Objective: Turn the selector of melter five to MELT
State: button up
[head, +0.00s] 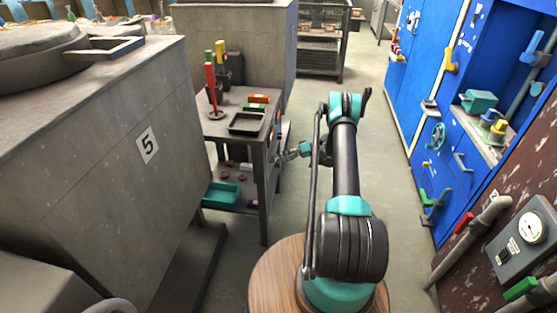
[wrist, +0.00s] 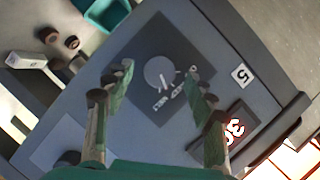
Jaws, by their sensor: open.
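Melter five is the big grey block at the left of the head view, with a white plate marked 5 (head: 147,145). In the wrist view a round grey selector (wrist: 160,73) sits on a dark square plate (wrist: 160,48) of a grey panel. A pale pointer mark shows on its lower part, beside small white lettering that I cannot read for sure. A white 5 tag (wrist: 241,74) is on the same panel. My gripper (wrist: 157,80) is open, its fingers apart on either side of the selector in the picture; the gap in depth is unclear. In the head view my gripper (head: 289,154) is small beside the cart.
A display with red digits (wrist: 233,130) is on the panel. A grey cart (head: 240,130) with a black tray, colored pieces and a teal bin (head: 221,194) stands beside my arm. Blue cabinets (head: 435,120) and a brown wall with a gauge box line the right. The aisle floor is clear.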

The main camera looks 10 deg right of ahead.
jog(key=v, duration=1)
jog(key=shift+d+r, duration=0.15)
jog(key=shift+d, duration=0.2)
